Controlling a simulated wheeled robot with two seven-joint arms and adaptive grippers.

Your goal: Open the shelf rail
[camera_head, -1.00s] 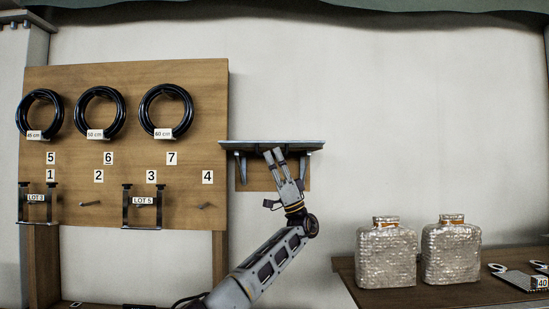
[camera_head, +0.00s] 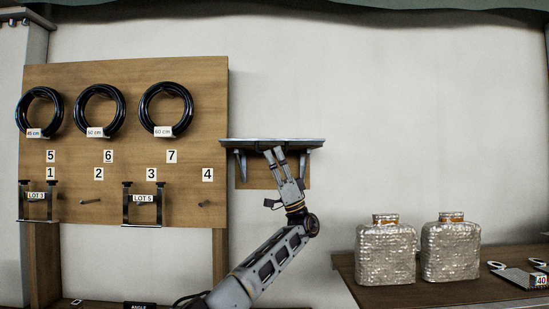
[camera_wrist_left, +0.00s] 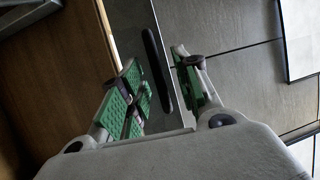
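A narrow grey shelf (camera_head: 310,142) on angled brackets is fixed to the wall, with a wooden backing piece (camera_head: 257,181) below it. My left gripper (camera_head: 274,151) points upward at the underside of the shelf near its front edge. In the left wrist view, the gripper (camera_wrist_left: 163,82) has its two green-padded fingers apart. A flat grey strip with a long dark bar (camera_wrist_left: 158,68) shows between them. I cannot tell whether the fingers touch it. The far side of the shelf is hidden. My right gripper is not in view.
A wooden board (camera_head: 140,75) with several black coils, numbered labels and metal brackets stands left of the shelf. Two silvery wrapped containers (camera_head: 386,255) (camera_head: 451,250) stand on a brown table (camera_head: 430,297) at the lower right. The wall above the containers is bare.

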